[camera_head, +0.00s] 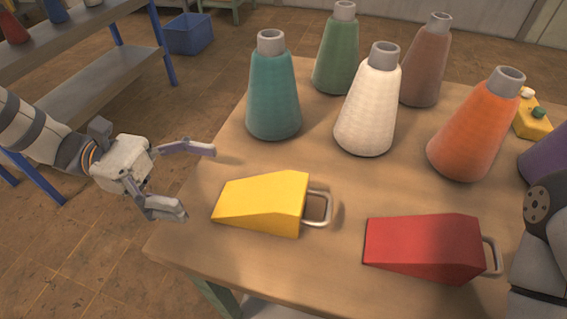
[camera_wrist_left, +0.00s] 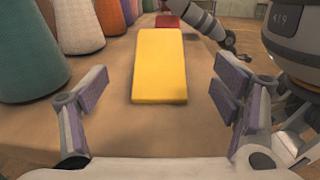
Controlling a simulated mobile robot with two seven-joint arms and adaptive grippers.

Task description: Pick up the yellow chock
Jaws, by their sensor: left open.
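The yellow chock (camera_head: 265,203) is a wedge lying on the wooden table near its left front corner, with a grey metal handle at its right end. My left gripper (camera_head: 198,180) is at the table's left edge, open and empty, its fingers pointing toward the chock's thin end. In the left wrist view the chock (camera_wrist_left: 160,66) lies ahead, between the two spread fingers in the picture and apart from them.
A red chock (camera_head: 425,247) with a handle lies right of the yellow one. Several thread cones stand behind, including teal (camera_head: 273,95), white (camera_head: 368,105) and orange (camera_head: 477,130). Shelving stands at left.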

